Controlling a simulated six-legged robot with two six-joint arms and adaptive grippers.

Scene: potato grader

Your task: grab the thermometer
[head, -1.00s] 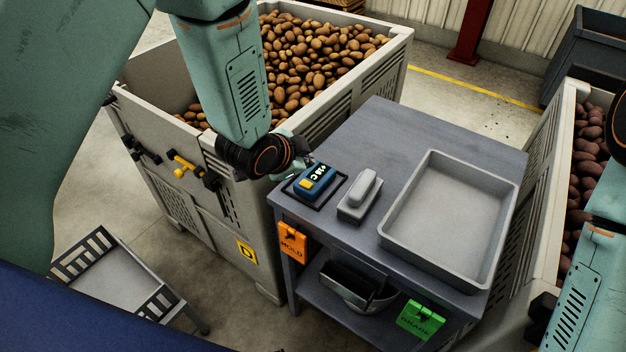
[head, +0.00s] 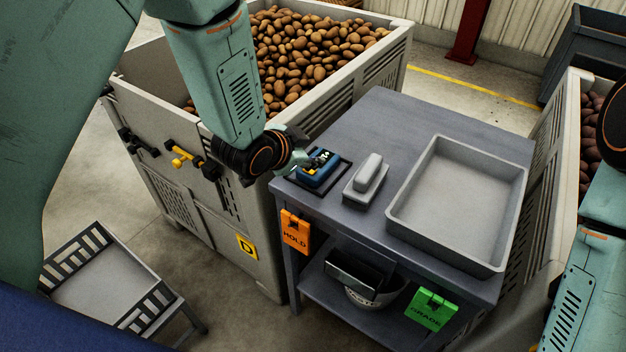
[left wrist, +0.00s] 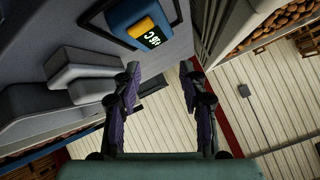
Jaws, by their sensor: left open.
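The thermometer (head: 319,177) is a small blue handheld device with a yellow part and a lit display. It lies in a thin dark frame at the table's left corner. My left gripper (head: 308,160) is beside and partly over it in the head view, hiding part of its top. In the left wrist view the thermometer (left wrist: 128,14) is at the top, beyond the fingertips. The left gripper (left wrist: 162,78) is open there, with nothing between its fingers. My right arm shows at the right edge of the head view, but its gripper does not.
A grey block-shaped item (head: 366,180) sits right of the thermometer, with a large grey tray (head: 440,238) beyond. A potato bin (head: 345,95) stands close behind the left gripper. Orange (head: 296,232) and green (head: 428,309) tags hang on the table (head: 400,115).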

